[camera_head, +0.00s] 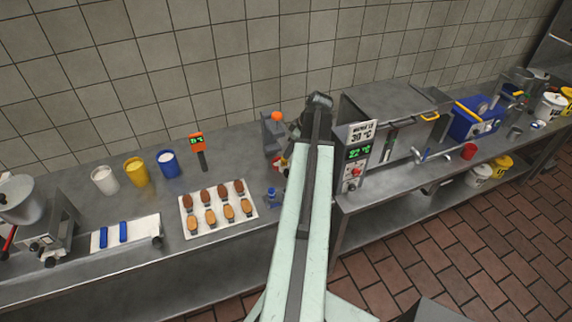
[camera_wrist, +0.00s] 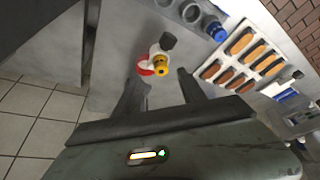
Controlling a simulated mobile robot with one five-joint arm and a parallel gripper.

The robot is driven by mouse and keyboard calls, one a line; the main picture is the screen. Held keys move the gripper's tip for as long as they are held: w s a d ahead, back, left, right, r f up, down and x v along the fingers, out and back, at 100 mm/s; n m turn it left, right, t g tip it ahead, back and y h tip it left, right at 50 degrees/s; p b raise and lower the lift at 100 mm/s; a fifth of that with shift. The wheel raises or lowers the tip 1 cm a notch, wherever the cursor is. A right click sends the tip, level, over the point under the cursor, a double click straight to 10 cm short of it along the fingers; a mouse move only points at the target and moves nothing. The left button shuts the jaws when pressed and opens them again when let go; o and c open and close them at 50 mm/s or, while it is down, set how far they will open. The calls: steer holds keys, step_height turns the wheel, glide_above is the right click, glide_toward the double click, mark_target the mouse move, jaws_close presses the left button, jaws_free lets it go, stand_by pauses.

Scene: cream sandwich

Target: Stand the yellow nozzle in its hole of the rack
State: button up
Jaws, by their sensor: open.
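The yellow nozzle (camera_wrist: 161,66) shows in the wrist view just beyond my fingertips, about midway between them. It is beside a red and white item (camera_wrist: 145,66) and a dark grey piece (camera_wrist: 168,42); I cannot tell whether they touch. My gripper (camera_wrist: 162,77) is open and empty, its two dark fingers spread either side of the nozzle. In the head view my arm hides much of this area.
A white tray of several brown pieces (camera_head: 218,209) lies left of my arm. White, yellow and blue cups (camera_head: 168,164) stand farther left. A grey device with an orange ball (camera_head: 277,117) stands near the wall. A machine with a green display (camera_head: 357,153) stands close on the right.

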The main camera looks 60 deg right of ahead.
mark_target(284, 163)
steer(key=shift+w+f, duration=0.2)
steer(key=shift+f, duration=0.25)
steer(key=b+x, duration=0.4)
steer(key=x, duration=0.1)
steer(key=shift+a+f+b, duration=0.1)
steer(key=shift+b, duration=0.3)
steer(key=shift+r, duration=0.2)
steer(key=shift+c, duration=0.2)
jaws_close()
